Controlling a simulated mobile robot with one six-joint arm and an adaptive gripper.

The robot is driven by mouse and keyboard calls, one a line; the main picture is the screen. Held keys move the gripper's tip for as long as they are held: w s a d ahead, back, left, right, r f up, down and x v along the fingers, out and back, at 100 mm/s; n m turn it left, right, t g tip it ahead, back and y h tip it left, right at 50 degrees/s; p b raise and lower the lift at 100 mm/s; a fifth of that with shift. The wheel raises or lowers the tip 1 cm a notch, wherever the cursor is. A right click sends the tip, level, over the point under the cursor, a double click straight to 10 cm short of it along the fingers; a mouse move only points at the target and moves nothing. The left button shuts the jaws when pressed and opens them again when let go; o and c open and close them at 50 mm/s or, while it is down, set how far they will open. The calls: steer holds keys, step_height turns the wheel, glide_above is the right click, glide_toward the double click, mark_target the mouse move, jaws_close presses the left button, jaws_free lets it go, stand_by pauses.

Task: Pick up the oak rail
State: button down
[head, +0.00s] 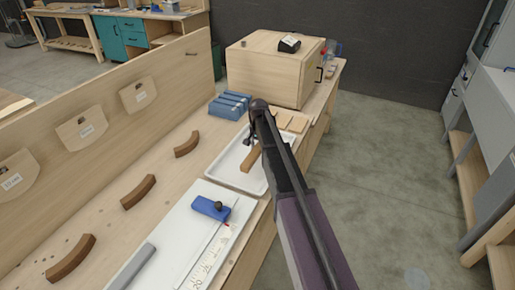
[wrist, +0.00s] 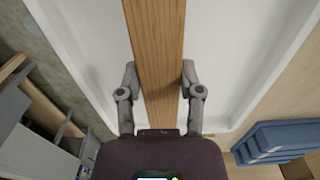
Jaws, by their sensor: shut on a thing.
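The oak rail (head: 250,159) is a straight light-brown bar in or just over the white tray (head: 227,168) on the bench. In the wrist view the rail (wrist: 157,45) runs from the top edge down between the fingers, with the white tray floor (wrist: 230,50) behind it. My gripper (wrist: 160,80) is shut on the rail, one finger at each side. In the head view my arm hides the right part of the tray and most of the gripper. I cannot tell whether the rail touches the tray.
Blue blocks (head: 230,105) and a wooden cabinet (head: 272,70) stand beyond the tray. A blue tool (head: 211,208) lies on a white board nearer. Open floor (head: 390,130) is to the right.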

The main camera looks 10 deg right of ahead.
mark_target(258, 147)
steer(key=shift+r+p, duration=2.7)
steer(key=shift+r, duration=0.4)
